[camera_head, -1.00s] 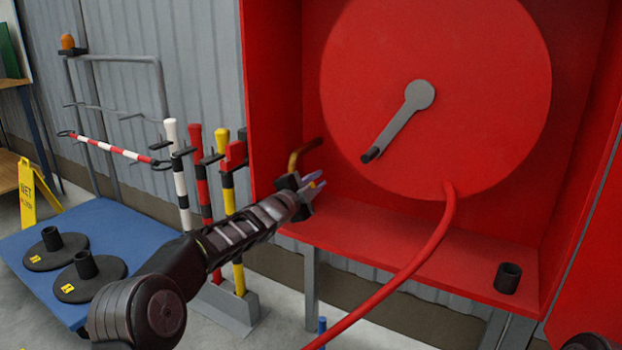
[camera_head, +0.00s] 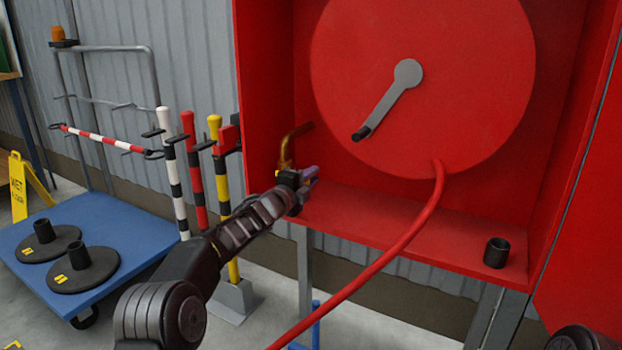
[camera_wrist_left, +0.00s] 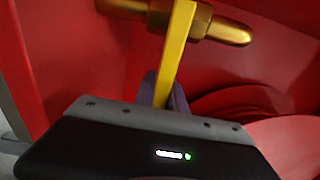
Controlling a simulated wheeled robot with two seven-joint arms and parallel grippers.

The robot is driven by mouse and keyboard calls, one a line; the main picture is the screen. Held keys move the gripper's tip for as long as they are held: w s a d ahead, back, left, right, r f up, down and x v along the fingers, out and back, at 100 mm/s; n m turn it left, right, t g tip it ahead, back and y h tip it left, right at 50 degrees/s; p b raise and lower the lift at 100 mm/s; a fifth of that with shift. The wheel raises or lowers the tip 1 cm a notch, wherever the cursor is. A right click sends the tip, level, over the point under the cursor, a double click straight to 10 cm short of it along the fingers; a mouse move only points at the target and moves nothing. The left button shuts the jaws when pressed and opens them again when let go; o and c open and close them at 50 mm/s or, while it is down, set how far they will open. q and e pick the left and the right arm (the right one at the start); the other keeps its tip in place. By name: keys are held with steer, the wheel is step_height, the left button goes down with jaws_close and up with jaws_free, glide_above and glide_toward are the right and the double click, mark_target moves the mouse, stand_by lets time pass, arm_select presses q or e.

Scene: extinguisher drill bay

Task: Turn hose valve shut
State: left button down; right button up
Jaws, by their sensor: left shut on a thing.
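The hose valve is a brass body on a bent brass pipe (camera_head: 287,150), low at the left inside the red cabinet. In the left wrist view the brass valve body (camera_wrist_left: 222,26) lies across the top, with a flat yellow lever (camera_wrist_left: 178,45) running down from it. My left gripper (camera_head: 309,174) is at the valve, just below the pipe. Its purple fingers (camera_wrist_left: 164,92) are shut on the yellow lever. The fingers hide the lever's lower end. My right gripper is out of view.
The red hose reel (camera_head: 450,80) with its grey crank (camera_head: 390,97) fills the cabinet (camera_head: 263,80). The red hose (camera_head: 395,248) hangs down to the right of my left gripper. A black cup (camera_head: 497,253) stands on the cabinet floor. Striped posts (camera_head: 194,190) stand left of the cabinet.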

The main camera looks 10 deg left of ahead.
arm_select(q)
steer(key=shift+f, duration=0.1)
steer(key=c, duration=1.4)
jaws_free()
steer(key=shift+o, duration=0.2)
steer(key=shift+s+a, duration=0.15)
steer(key=shift+s, duration=0.25)
steer(key=shift+b+v, duration=0.5)
steer(key=shift+v, duration=3)
